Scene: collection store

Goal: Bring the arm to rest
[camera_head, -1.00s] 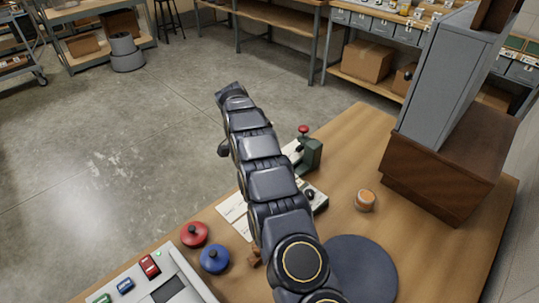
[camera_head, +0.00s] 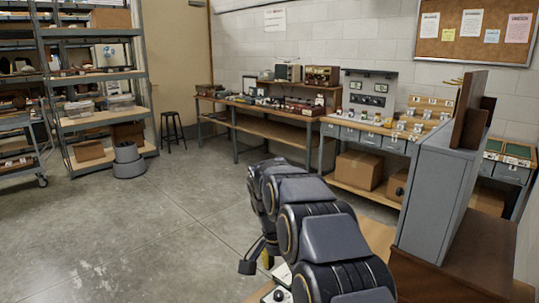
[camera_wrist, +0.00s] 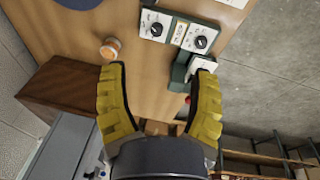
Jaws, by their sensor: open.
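My gripper (camera_wrist: 158,68) shows in the wrist view, its two yellow padded fingers wide apart with nothing between the tips. It hangs over the wooden workbench top (camera_wrist: 150,85). An instrument with two dials (camera_wrist: 178,32) lies beyond the fingers, and a green device (camera_wrist: 196,66) is partly hidden by the right finger. A small orange-banded jar (camera_wrist: 110,48) sits near the left fingertip.
A grey cabinet (camera_head: 440,190) on a brown wooden base (camera_head: 460,255) stands close to my arm's right. A cardboard box (camera_head: 360,170) sits on a shelf behind. A stool (camera_head: 172,128) and shelving (camera_head: 95,75) stand at the back left. The concrete floor (camera_head: 130,225) on the left is clear.

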